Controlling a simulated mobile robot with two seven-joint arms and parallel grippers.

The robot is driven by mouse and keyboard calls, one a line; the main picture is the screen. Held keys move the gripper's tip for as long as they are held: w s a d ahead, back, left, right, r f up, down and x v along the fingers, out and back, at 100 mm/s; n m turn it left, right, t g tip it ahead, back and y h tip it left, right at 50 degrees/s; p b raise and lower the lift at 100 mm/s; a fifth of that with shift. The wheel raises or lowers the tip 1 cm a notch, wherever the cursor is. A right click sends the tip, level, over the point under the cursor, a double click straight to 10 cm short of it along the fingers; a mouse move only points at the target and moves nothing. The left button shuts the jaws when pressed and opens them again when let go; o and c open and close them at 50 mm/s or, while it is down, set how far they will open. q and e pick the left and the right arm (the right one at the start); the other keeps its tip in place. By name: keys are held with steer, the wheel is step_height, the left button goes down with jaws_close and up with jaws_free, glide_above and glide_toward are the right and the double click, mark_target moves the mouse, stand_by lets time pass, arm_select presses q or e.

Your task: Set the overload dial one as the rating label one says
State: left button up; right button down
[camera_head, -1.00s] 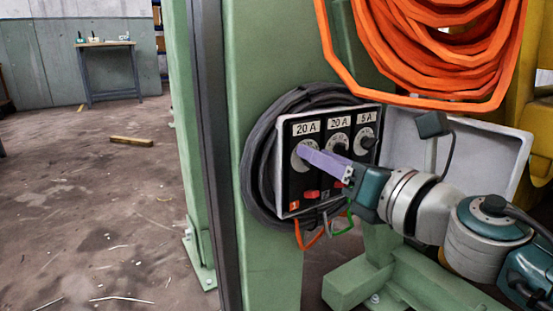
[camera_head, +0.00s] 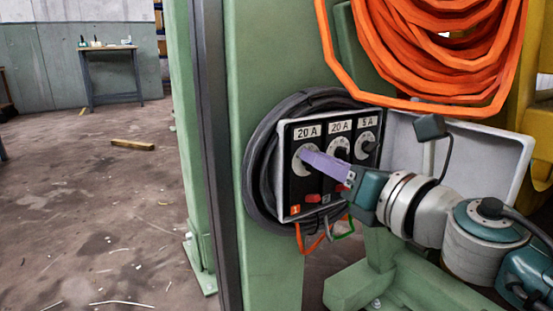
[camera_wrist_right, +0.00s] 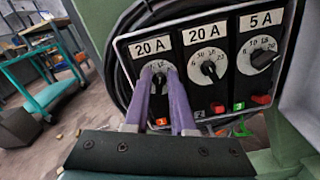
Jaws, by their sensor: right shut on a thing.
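Overload dial one (camera_head: 296,166) is the leftmost of three dials on a black panel, above the orange "1" tag (camera_wrist_right: 159,121). Rating label one (camera_head: 307,131) above it reads 20 A; it also shows in the right wrist view (camera_wrist_right: 153,46). My right gripper (camera_head: 304,155) reaches in from the right with its purple fingers shut on the dial's knob. In the right wrist view the fingertips (camera_wrist_right: 159,69) stand at either side of the knob and cover much of the scale, so its setting cannot be read. My left gripper is not in view.
Dial two (camera_wrist_right: 208,66), under a 20 A label, and dial three (camera_wrist_right: 260,56), under a 5 A label, sit close to the right. Red switches lie below. Black cable (camera_head: 256,160) loops around the box; an orange coil (camera_head: 430,60) hangs above. The open lid (camera_head: 505,160) is at right.

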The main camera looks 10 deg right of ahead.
steer(key=shift+m, duration=0.4)
steer(key=shift+w+d+f+m+p, duration=0.15)
steer(key=shift+m+p, duration=0.25)
steer(key=shift+m, duration=1.4)
steer(key=shift+s+d+m+p, duration=0.1)
steer(key=shift+m+p, duration=0.3)
steer(key=shift+m, duration=1.4)
steer(key=c, duration=0.9)
jaws_free()
steer(key=shift+c, duration=0.2)
